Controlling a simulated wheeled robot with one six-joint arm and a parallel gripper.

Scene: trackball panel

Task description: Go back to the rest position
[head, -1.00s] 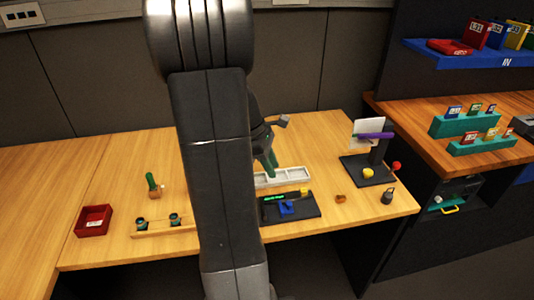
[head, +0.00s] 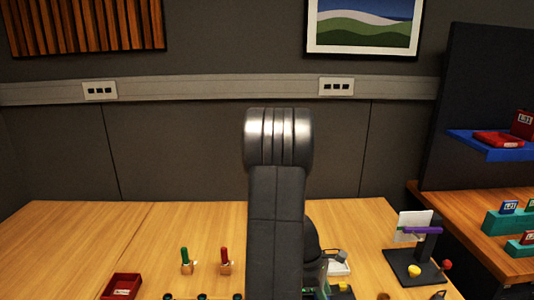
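My arm stands upright in the middle of the head view and hides part of the table. My gripper (head: 322,280) is low in the picture, just right of the arm link, mostly hidden behind it. Its finger opening does not show. Of the black panel, only a small piece near a yellow part (head: 345,288) shows at the bottom edge; the rest is hidden or out of frame.
On the wooden table (head: 90,235) are a red bin (head: 122,286), a green-handled tool (head: 185,260) and a red-handled tool (head: 225,260). A black stand (head: 415,262) with a purple bar is at right. A shelf unit (head: 480,120) stands further right. The back left table is clear.

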